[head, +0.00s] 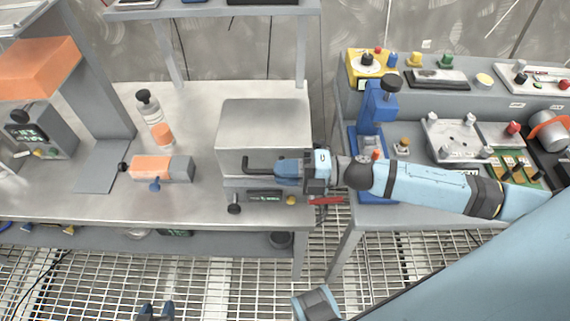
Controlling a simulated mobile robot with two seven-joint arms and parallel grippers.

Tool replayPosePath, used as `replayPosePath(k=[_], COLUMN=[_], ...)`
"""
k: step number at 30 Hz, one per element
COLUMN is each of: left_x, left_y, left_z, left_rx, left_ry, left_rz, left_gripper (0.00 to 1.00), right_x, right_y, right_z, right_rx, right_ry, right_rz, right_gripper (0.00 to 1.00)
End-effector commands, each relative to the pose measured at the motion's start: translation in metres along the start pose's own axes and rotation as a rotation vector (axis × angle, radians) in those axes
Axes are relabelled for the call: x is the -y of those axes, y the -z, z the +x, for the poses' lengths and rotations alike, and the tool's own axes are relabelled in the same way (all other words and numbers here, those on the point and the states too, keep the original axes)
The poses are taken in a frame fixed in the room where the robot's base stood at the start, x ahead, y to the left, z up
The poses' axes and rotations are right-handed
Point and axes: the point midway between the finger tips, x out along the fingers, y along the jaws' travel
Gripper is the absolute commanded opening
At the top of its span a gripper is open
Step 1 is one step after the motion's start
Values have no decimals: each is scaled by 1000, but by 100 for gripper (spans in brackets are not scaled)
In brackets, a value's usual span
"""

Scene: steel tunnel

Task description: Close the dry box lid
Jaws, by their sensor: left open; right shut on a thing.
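The dry box lid (262,118) is a pale grey metal cover, sitting low over the dry box base (232,184) on the left bench. I cannot tell whether a gap remains between them. A dark bar handle (262,160) stands out from the lid's front. My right gripper (284,168) comes in from the right and is shut on the handle's right end, which its fingers partly hide. My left gripper (155,312) shows only its dark fingertips at the bottom edge, apart and empty, over the floor grating and well away from the box.
A red-handled tool (326,200) lies near the bench's right edge. A blue press (374,110) stands on the right bench, close to my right arm.

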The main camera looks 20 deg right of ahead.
Motion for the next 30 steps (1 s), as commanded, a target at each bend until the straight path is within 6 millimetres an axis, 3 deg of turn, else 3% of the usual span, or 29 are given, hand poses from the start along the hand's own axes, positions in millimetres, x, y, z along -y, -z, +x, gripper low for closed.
replayPosePath(k=[16,17,20,30], left_x=[-1,-1,-1,-1], left_y=[-2,-2,-2,-1], left_z=[3,3,3,3], left_rx=[0,0,0,-1], left_ry=[0,0,0,-1], left_rz=[-7,-7,-7,-7], left_gripper=[43,43,43,43], right_x=[8,9,8,6], right_y=[1,1,1,1], right_z=[-1,-1,0,0], right_rx=[3,3,2,1], right_ry=[4,4,4,1], right_rz=[-20,-20,-21,-24], right_gripper=[0,20,40,40])
